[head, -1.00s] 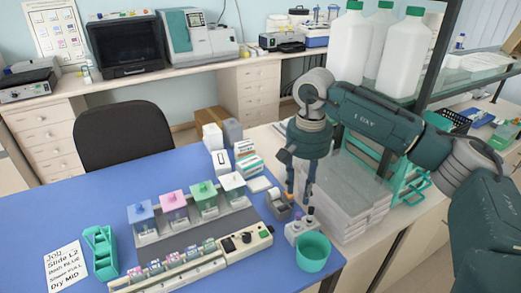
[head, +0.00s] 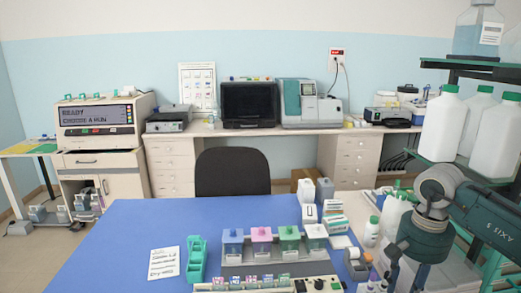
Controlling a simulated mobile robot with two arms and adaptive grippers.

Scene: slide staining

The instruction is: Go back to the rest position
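My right arm comes in from the right edge in the head view, and its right gripper (head: 391,277) points down beside the right end of the blue table. Its fingers are small and partly cut off by the lower edge, so whether they are open or shut is unclear. My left gripper is not in view. A row of staining jars with blue (head: 233,243), pink (head: 261,239), green (head: 289,240) and white (head: 315,236) lids stands on the blue mat (head: 130,235). A slide rack strip with a control box (head: 318,285) lies in front, cut off below.
A green holder (head: 197,258) and a written note (head: 164,263) lie left of the jars. Small boxes (head: 333,225) stand at the mat's right back. A shelf with white bottles (head: 441,125) rises at right. A black chair (head: 232,172) stands behind the table. The mat's left part is clear.

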